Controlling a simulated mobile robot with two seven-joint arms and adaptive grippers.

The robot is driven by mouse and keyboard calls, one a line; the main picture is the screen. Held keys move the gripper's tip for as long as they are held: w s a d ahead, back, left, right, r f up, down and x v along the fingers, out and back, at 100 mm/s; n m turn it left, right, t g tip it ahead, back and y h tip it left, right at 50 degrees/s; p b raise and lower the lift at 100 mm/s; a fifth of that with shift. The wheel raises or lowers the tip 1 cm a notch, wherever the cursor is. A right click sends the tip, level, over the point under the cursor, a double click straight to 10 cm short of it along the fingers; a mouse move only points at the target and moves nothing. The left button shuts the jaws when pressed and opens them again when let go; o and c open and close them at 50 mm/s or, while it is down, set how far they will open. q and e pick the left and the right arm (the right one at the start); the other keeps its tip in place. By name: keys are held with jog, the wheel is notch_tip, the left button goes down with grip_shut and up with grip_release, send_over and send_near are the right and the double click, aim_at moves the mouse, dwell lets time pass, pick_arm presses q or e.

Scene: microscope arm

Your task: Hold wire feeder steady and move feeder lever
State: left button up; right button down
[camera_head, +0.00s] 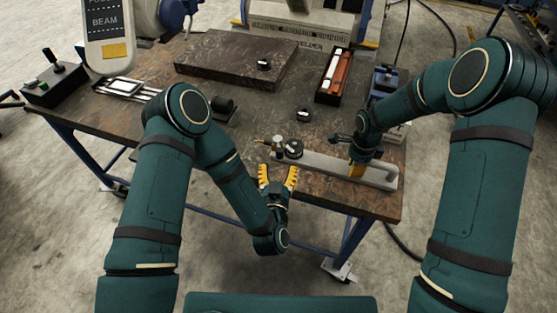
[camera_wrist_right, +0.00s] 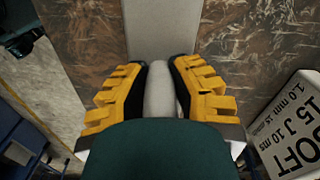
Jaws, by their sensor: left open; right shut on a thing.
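A long pale grey bar (camera_head: 325,164) lies along the front right table edge. A black round knob (camera_head: 294,148) and a small metal fitting (camera_head: 278,147) are at its left end; this looks like the wire feeder, but I cannot tell which part is the lever. My right gripper (camera_head: 357,170) is shut on the bar near its right part. In the right wrist view its yellow-padded fingers (camera_wrist_right: 160,85) flank a rounded grey part (camera_wrist_right: 159,97). My left gripper (camera_head: 278,176) is open and empty at the table's front edge, fingers pointing toward the fitting, apparently apart from it.
A dark stone slab (camera_head: 225,58) lies at the back. A tray with a red-brown inside (camera_head: 334,78) stands right of it. A black cylinder part (camera_head: 223,107) sits left of centre. A white printed box (camera_wrist_right: 290,125) is beside the right gripper. Some tabletop behind the bar is clear.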

jog(key=c, duration=0.8)
grip_release()
jog(key=shift+d, duration=0.1)
